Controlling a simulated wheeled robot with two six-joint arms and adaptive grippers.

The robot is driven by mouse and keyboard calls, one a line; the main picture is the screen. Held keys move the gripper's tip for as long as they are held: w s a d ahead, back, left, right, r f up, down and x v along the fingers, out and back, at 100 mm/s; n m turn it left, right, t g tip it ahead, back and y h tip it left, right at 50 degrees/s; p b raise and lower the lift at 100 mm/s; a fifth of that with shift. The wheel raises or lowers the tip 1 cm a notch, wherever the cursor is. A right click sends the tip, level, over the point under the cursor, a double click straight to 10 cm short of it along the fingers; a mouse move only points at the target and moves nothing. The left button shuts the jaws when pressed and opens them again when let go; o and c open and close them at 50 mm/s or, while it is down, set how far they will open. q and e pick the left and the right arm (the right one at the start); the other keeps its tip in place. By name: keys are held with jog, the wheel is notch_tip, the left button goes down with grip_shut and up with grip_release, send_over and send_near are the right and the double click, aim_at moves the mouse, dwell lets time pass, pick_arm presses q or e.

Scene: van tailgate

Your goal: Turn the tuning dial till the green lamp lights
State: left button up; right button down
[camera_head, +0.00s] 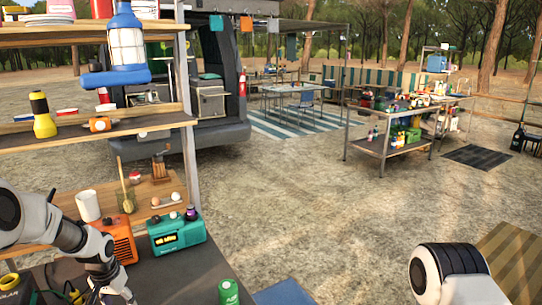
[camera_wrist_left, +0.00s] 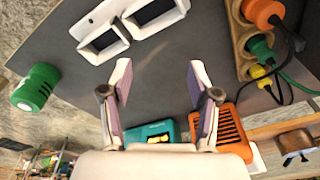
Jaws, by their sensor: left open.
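The teal radio (camera_head: 177,236) stands on the dark counter, its small display showing yellow characters. A dark purple knob-like piece (camera_head: 191,213) shows at its top; I cannot tell whether it is the tuning dial. No lit green lamp can be made out. In the left wrist view the teal radio (camera_wrist_left: 150,132) is partly hidden behind my gripper's body. My left gripper (camera_wrist_left: 160,85) is open and empty, its fingers spread above bare counter. In the head view it is near the bottom edge, left of and nearer than the radio. My right gripper is out of view.
An orange slatted unit (camera_head: 121,240) stands directly left of the teal radio. A green can (camera_head: 228,292) is at the counter's front right. A strip with orange, green and yellow plugs (camera_wrist_left: 250,45) and a white double-framed piece (camera_wrist_left: 130,28) lie on the counter. Shelves (camera_head: 100,132) rise behind.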

pick_arm(q)
jog(key=s+d+f+m+g, duration=0.1)
jog(key=s+d+f+g, duration=0.1)
jog(key=s+d+f, duration=0.4)
jog(key=s+d+f+g, duration=0.1)
jog(key=s+d+f, duration=0.2)
jog(key=s+f, duration=0.6)
jog(key=s+d+f, duration=0.1)
jog(key=s+d, duration=0.1)
jog(key=s, duration=0.9)
jog(key=s+d+f+n+t, duration=0.1)
jog(key=s+d, duration=0.2)
jog(key=s, duration=0.8)
jog(key=shift+d, duration=0.35)
jog(key=shift+s, duration=0.1)
